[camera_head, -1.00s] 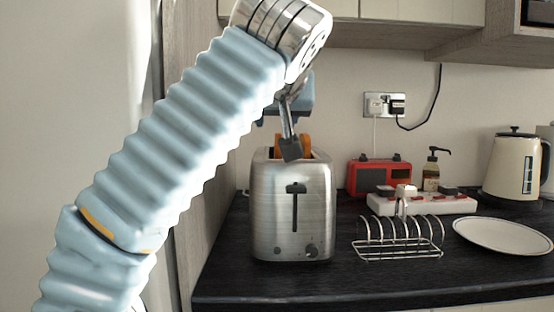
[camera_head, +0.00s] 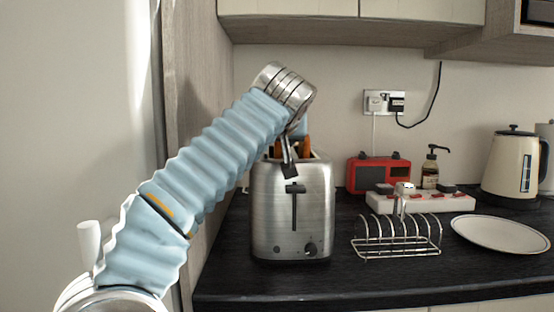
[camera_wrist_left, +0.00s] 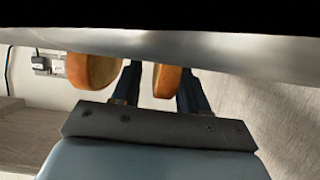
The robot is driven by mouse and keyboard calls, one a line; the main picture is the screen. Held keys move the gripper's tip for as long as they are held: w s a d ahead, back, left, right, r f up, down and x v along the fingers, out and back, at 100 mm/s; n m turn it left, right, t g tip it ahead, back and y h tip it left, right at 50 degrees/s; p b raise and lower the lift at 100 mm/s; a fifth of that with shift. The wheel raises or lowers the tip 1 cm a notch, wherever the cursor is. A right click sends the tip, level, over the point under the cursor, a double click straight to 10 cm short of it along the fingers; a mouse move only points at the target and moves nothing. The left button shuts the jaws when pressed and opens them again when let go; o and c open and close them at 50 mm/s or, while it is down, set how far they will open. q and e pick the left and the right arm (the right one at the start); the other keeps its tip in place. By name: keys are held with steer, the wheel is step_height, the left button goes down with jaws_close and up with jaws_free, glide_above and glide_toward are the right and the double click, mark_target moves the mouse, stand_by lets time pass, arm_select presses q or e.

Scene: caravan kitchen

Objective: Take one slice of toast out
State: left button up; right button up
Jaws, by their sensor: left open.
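The silver toaster (camera_head: 292,215) stands on the dark worktop. Brown toast (camera_head: 306,146) sticks up from its top, partly hidden by my left arm. The left wrist view shows two slices: one slice (camera_wrist_left: 168,80) lies between my left gripper's fingers, and the other slice (camera_wrist_left: 92,70) is outside them, to the left. My left gripper (camera_wrist_left: 160,88) is open, with a finger on each side of the first slice. My right gripper is not in view.
A wire toast rack (camera_head: 398,240) stands empty right of the toaster, with a white plate (camera_head: 502,234) beyond it. Behind are a red radio (camera_head: 378,172), a white power strip (camera_head: 420,202), a soap bottle (camera_head: 431,170) and a cream kettle (camera_head: 512,168).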

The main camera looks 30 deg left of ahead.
arm_select(q)
jaws_close()
